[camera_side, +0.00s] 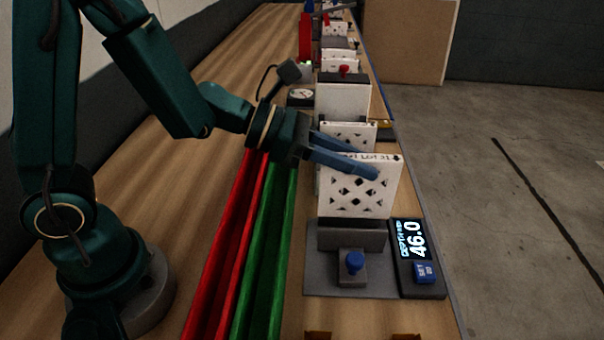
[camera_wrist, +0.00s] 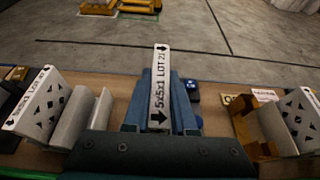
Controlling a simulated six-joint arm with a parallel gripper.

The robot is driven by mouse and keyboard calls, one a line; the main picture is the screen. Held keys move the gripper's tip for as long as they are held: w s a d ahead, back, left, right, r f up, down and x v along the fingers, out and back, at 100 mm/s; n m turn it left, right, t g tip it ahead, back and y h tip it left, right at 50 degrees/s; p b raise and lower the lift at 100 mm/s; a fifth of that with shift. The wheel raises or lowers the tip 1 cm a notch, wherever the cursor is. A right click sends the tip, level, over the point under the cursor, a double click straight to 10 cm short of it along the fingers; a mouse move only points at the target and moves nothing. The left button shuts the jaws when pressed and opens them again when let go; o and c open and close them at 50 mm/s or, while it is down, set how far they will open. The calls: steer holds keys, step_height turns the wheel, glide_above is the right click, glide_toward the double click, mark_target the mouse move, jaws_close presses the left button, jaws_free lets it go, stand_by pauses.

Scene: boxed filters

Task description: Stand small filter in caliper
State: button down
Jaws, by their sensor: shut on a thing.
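A small white filter (camera_side: 357,192) with a cut-out lattice face stands upright at the caliper (camera_side: 350,238), a grey fixture with a blue knob. Its lower edge meets the caliper's dark jaw; whether it is fully seated is hidden. My gripper (camera_side: 366,160) is shut on the filter near its top edge, one finger on each face. In the wrist view the filter's top edge (camera_wrist: 160,85), printed "5x5x1 LOT 21" with arrows, lies between both blue fingers (camera_wrist: 160,105). The caliper's display (camera_side: 414,250) reads 46.0.
Other white filters (camera_side: 343,103) stand in fixtures in a row behind. Red (camera_side: 224,240) and green (camera_side: 265,250) channels run along the bench on the left.

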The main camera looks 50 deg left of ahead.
mark_target(353, 191)
steer(key=shift+f, duration=0.55)
steer(key=shift+f, duration=0.15)
steer(key=shift+f, duration=0.7)
steer(key=shift+f, duration=0.45)
stand_by(0.3)
steer(key=shift+f, duration=0.7)
steer(key=shift+f, duration=0.25)
steer(key=shift+w, duration=0.1)
steer(key=c, duration=0.7)
jaws_free()
steer(key=shift+o, duration=0.2)
